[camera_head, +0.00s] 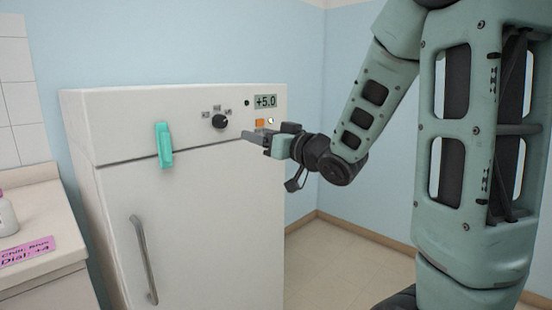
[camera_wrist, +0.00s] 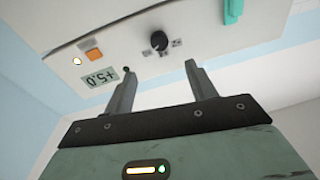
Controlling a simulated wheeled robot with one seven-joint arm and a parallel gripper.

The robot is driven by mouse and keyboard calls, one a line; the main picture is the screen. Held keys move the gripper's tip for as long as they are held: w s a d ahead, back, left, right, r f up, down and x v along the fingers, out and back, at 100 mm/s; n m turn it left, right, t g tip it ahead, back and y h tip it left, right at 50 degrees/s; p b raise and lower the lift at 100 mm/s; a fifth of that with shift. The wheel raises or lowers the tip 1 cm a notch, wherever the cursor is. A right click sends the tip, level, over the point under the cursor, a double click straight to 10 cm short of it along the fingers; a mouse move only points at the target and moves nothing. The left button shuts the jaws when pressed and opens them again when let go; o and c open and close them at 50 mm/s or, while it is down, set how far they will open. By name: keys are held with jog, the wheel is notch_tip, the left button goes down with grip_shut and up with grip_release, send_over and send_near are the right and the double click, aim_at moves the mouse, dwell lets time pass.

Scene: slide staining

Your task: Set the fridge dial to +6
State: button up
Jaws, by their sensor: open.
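The white fridge (camera_head: 190,200) stands against the wall. Its black round dial (camera_head: 219,121) is on the upper front panel, with small dark marked labels around it. The display (camera_head: 265,101) to the upper right of the dial reads +5.0. My gripper (camera_head: 249,136) is in front of the panel, right of and below the dial. In the wrist view, which is upside down, my gripper (camera_wrist: 158,66) is open and empty. The dial (camera_wrist: 158,40) shows beyond and between its fingertips, apart from them. The display (camera_wrist: 99,79) shows near the left finger.
An orange button (camera_head: 259,123) and a small light are under the display. A teal clip-like object (camera_head: 164,145) hangs left of the dial. The fridge handle (camera_head: 145,258) is lower left. A counter (camera_head: 30,205) at left holds a pink note (camera_head: 27,250), apparently reading "Dial: +4", and a white bottle.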

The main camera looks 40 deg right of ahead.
jog(key=s+b, duration=0.1)
jog(key=s, duration=0.1)
jog(key=s+b, duration=0.2)
jog(key=shift+d+f, duration=0.2)
dwell(0.5)
